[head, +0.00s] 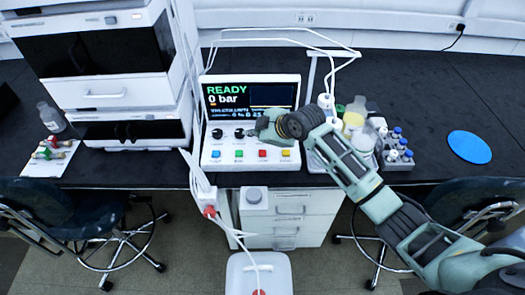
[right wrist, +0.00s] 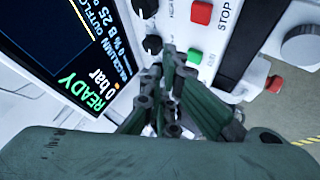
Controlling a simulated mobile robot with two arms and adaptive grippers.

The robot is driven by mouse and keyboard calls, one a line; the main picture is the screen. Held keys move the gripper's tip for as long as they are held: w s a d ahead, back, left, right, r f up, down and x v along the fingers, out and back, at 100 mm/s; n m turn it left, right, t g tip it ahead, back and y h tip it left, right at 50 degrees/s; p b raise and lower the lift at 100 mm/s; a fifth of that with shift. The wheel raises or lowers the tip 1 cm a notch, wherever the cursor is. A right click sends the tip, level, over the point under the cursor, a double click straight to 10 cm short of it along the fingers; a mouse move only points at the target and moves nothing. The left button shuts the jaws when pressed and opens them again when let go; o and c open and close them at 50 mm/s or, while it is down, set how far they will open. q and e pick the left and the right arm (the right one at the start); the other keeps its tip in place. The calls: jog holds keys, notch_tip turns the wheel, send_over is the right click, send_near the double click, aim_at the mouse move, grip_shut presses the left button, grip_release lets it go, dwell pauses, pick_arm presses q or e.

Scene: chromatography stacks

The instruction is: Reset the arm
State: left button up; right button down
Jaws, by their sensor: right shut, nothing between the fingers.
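My right arm comes in from the lower right in the head view. Its green gripper (head: 266,127) is in front of the control panel (head: 213,160), over the right part of its knob row. In the right wrist view the gripper's fingers (right wrist: 170,52) are together and empty, close to the panel's black knobs and green button. Whether they touch the panel I cannot tell. The screen (head: 228,97) reads READY and 0 bar. My left gripper is not in view.
A tray (head: 313,163) of bottles and a rack of blue-capped vials (head: 398,153) stand right of the panel. A blue disc (head: 469,147) lies farther right. White instrument modules (head: 105,93) stand left. Tubes hang to a white container (head: 240,275) on the floor. Chairs flank the drawers.

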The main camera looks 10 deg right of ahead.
dwell(0.5)
jog(key=s+f+m, duration=0.1)
jog(key=s+f, duration=0.1)
jog(key=s, duration=0.3)
jog(key=s+f+m+g, duration=0.1)
jog(key=s+f+m, duration=0.1)
jog(key=s, duration=0.4)
jog(key=s+a+f+m, duration=0.1)
jog(key=s+f, duration=0.2)
jog(key=s, duration=0.3)
jog(key=shift+f+g+h, duration=0.1)
jog(key=shift+g+h, duration=0.3)
jog(key=s+d+m+g+h, duration=0.15)
jog(key=s+d+m, duration=0.35)
jog(key=s, duration=0.6)
jog(key=s+d+m+g+h, duration=0.15)
jog(key=s+d+m, duration=0.3)
jog(key=s, duration=0.75)
notch_tip(320, 180, down, 27)
jog(key=s+g, duration=0.1)
jog(key=s, duration=0.1)
jog(key=s+d+f+g, duration=0.1)
jog(key=s+d+f, duration=0.2)
jog(key=s+f, duration=1.2)
jog(key=shift+s+n+h, duration=0.4)
jog(key=shift+s+n, duration=0.05)
jog(key=shift+s, duration=0.2)
